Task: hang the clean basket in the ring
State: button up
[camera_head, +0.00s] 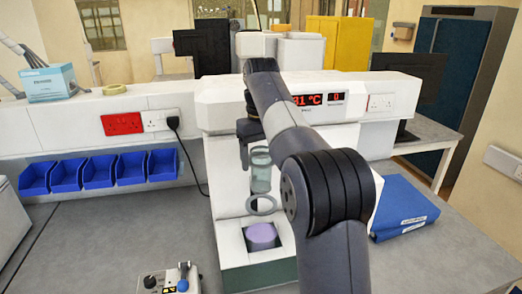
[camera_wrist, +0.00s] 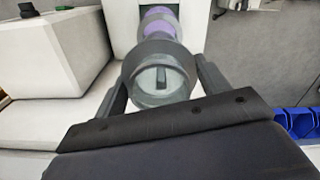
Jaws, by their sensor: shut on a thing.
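My gripper (camera_wrist: 161,80) is shut on the basket (camera_wrist: 158,78), a grey, round, cylindrical thing with a bar across its top. In the head view the basket (camera_head: 260,172) is upright in front of the white machine, hanging below the gripper. The ring (camera_head: 261,205), a grey loop on the machine, shows just below the basket, with a visible gap between them. A purple-topped vessel (camera_head: 262,236) sits in the machine's base under the ring. In the wrist view the purple (camera_wrist: 158,28) shows beyond the basket. My arm hides part of the machine.
The white machine (camera_head: 225,110) has a red display reading 31 °C. Blue bins (camera_head: 100,171) line the wall at left. A control box with a blue-knobbed lever (camera_head: 182,277) is at the front. A blue binder (camera_head: 402,208) lies right.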

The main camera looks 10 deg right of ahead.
jog(key=shift+f, duration=1.8)
notch_tip(320, 180, down, 9)
jog(key=b, duration=0.4)
jog(key=shift+f, duration=0.2)
